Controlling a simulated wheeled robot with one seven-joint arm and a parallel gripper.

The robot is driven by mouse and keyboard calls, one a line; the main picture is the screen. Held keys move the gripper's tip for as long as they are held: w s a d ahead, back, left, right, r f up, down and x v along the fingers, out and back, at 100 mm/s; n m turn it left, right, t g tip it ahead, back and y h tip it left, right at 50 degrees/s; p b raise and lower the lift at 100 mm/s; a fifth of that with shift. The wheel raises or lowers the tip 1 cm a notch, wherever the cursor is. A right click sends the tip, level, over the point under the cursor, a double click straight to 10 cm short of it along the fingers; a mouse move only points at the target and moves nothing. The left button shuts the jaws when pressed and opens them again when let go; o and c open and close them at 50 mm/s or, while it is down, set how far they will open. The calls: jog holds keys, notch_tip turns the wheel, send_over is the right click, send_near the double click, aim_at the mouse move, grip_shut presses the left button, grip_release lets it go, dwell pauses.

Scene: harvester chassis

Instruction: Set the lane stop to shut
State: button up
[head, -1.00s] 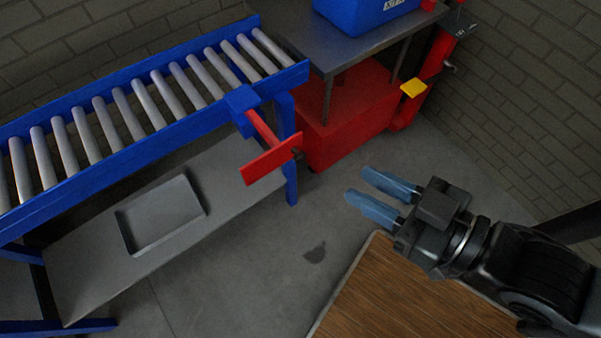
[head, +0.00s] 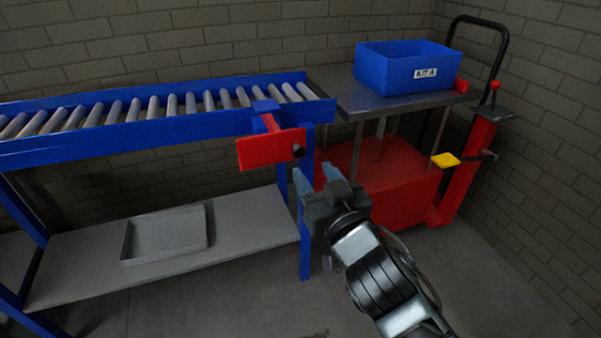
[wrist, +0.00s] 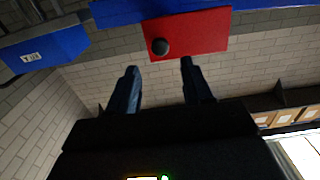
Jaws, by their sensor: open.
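The lane stop is a red rectangular plate (head: 268,150) on a red arm that joins a blue bracket (head: 266,106) at the right end of the roller lane's front rail. A dark round knob (head: 298,151) sits at the plate's right end. In the wrist view the red plate (wrist: 190,34) and knob (wrist: 160,46) show ahead of the fingertips. My gripper (head: 317,178) is just below and right of the knob, open and empty, and looks apart from it. Its two fingers show in the wrist view (wrist: 160,68), with the knob roughly between them but farther off.
The blue roller conveyor (head: 150,125) runs left, with a grey shelf (head: 255,220) and tray (head: 165,257) below. A red lift cart (head: 400,185) stands right, its metal top (head: 345,100) carrying a blue bin (head: 405,68). A yellow pedal (head: 446,160) sticks out at its right.

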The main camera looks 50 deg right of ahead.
aim_at(300, 152)
jog(key=shift+p+x, duration=0.55)
jog(key=shift+x, duration=3.05)
grip_shut()
